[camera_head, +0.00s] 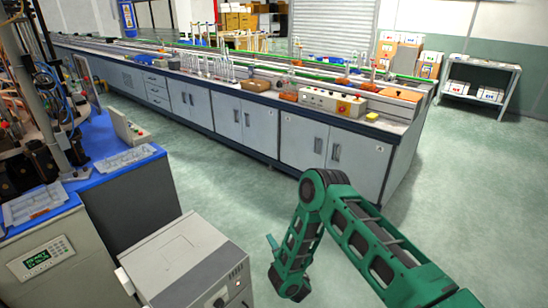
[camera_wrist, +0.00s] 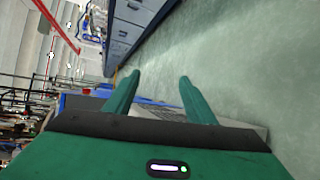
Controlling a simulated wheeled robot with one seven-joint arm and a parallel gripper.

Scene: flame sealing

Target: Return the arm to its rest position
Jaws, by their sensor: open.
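My green arm (camera_head: 378,243) reaches in from the lower right of the head view and bends down at a dark joint. Its far end hangs over the open floor, to the right of a grey boxy machine. In the wrist view the two green fingers of my gripper (camera_wrist: 158,92) stand apart with nothing between them. The gripper is open and empty.
The grey machine (camera_head: 188,262) stands close left of my arm's end. A blue-topped bench (camera_head: 92,140) with apparatus is at the left. A long grey lab counter (camera_head: 258,128) runs behind. The green floor (camera_head: 450,200) at the right is clear, with a shelf (camera_head: 483,72) beyond.

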